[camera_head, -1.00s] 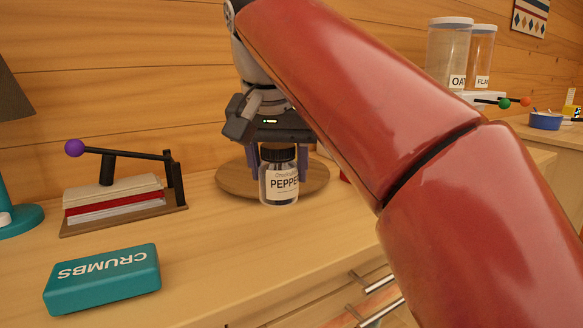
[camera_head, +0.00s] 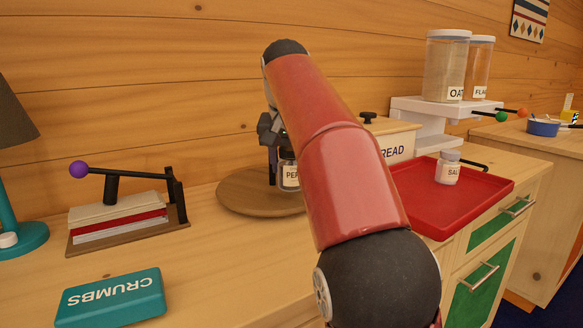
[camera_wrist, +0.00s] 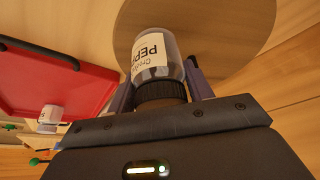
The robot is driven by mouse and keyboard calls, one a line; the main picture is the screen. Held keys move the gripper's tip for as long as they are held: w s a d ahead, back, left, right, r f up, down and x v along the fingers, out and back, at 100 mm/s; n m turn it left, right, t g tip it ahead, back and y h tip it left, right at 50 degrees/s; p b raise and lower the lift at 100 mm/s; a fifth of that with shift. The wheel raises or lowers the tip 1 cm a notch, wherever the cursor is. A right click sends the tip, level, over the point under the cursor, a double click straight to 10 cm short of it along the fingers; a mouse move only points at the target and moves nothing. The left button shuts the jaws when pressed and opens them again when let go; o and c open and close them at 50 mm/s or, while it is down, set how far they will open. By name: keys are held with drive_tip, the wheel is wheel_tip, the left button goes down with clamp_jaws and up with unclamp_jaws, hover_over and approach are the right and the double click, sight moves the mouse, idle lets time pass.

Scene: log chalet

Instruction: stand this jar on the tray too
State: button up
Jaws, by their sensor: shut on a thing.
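The pepper jar (camera_head: 289,175) is clear with a black lid and a white label, partly hidden behind my arm in the head view. My gripper (camera_wrist: 160,92) is shut on the jar (camera_wrist: 153,52) near its lid, seen in the wrist view. The jar is over the round wooden board (camera_head: 243,197); I cannot tell whether it touches it. The red tray (camera_head: 425,205) lies on the counter to the right, and also shows at the left of the wrist view (camera_wrist: 75,75). A salt jar (camera_head: 448,168) stands upright on the tray.
A bread box (camera_head: 392,140) and a white stand (camera_head: 425,118) with tall canisters are behind the tray. At left are a lever press (camera_head: 125,215), a teal crumbs tin (camera_head: 110,298) and a lamp (camera_head: 15,130). The tray's front part is bare.

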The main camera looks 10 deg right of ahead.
drive_tip(key=shift+f, duration=0.95)
drive_tip(key=shift+f, duration=0.1)
drive_tip(key=o, duration=1.1)
drive_tip(key=shift+f, duration=0.1)
